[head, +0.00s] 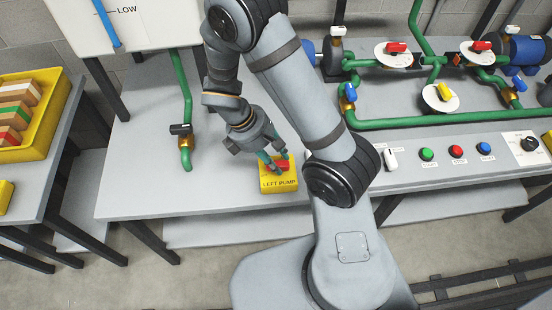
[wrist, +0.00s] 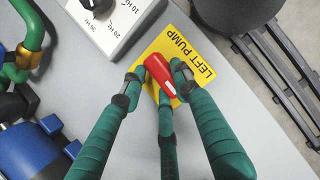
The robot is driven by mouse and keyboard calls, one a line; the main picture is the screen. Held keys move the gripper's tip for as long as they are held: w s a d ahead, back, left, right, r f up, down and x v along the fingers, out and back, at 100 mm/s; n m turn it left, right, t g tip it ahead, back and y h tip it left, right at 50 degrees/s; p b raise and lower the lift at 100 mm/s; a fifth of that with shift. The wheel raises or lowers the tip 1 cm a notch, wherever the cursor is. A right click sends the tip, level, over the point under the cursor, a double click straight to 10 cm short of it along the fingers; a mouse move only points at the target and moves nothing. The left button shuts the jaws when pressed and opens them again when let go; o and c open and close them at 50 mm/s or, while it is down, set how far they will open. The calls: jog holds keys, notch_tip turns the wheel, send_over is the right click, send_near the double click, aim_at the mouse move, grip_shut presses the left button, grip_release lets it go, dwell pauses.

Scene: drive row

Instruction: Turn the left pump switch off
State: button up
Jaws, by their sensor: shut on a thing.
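The left pump switch is a yellow box (head: 279,184) labelled LEFT PUMP, on the grey bench near its front edge. Its red handle (head: 283,166) is on top. In the wrist view the yellow box (wrist: 197,47) lies under my fingers, and the red handle (wrist: 158,70) points diagonally across it. My gripper (head: 274,158) has green fingers and comes down from above onto the handle. In the wrist view my gripper (wrist: 158,84) is shut around the handle, with fingertips on either side. Part of the box is hidden by the fingers.
A white box with a black dial marked in Hz (wrist: 112,20) sits close beside the switch. A green pipe with a black-handled valve (head: 181,129) rises at left. A panel with green, red and blue buttons (head: 456,151) is at right. Bare bench lies left of the switch.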

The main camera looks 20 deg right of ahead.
jog(key=shift+n, duration=0.5)
jog(key=o, duration=1.2)
jog(key=v, duration=1.2)
jog(key=shift+s+r, duration=0.1)
jog(key=shift+s, duration=0.15)
jog(key=x, duration=1.2)
jog(key=shift+w, duration=0.2)
